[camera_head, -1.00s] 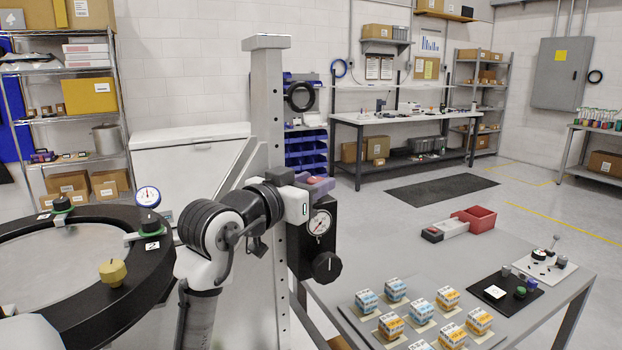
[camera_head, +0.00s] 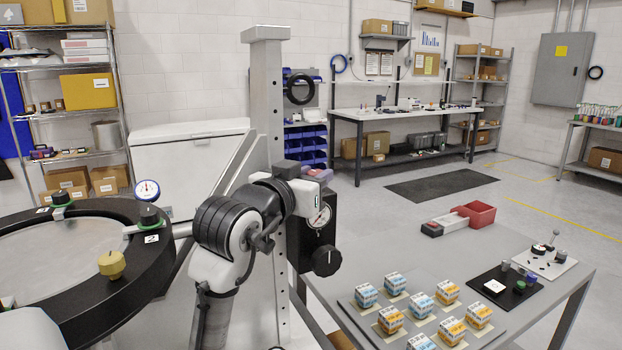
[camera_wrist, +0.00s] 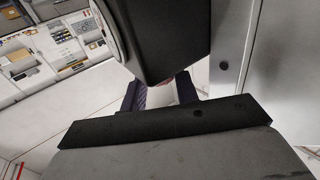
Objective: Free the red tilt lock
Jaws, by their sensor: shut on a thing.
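My gripper (camera_head: 318,176) is at the upper part of the black block (camera_head: 325,228) on the grey upright post, and its purple fingers are partly hidden behind my white wrist. A small patch of the red tilt lock (camera_head: 311,169) shows at the fingers. In the wrist view, the fingers of my gripper (camera_wrist: 160,95) reach in under a dark block, shut on the red lock, which is mostly hidden. The block carries a dial gauge (camera_head: 320,214), partly covered by my wrist, and a black knob (camera_head: 327,261).
The grey post (camera_head: 267,100) stands close beside my arm.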

